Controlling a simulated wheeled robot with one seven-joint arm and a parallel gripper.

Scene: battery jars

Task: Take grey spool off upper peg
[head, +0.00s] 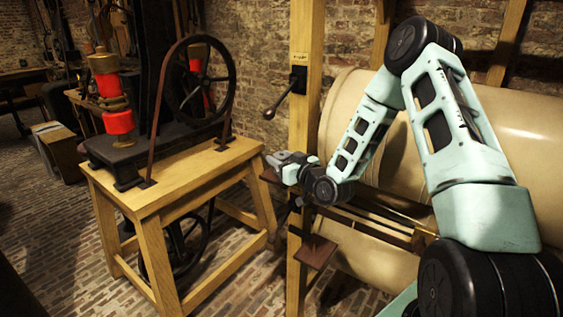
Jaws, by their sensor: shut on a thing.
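My gripper (284,163) is at the end of my pale green arm, left of the wooden post and low beside it. It is small in the view and shut. A small grey shape at its jaws (278,157) appears to be the grey spool, but spool and fingers are hard to tell apart. I cannot make out the upper peg. Whether the spool is still around a peg or clear of it cannot be seen.
A wooden post (305,55) with a black lever (287,97) rises behind my gripper. A large cream drum (365,115) lies to its right. A wooden bench (175,180) with a black-wheeled machine (200,75) stands left. Brick floor lies between.

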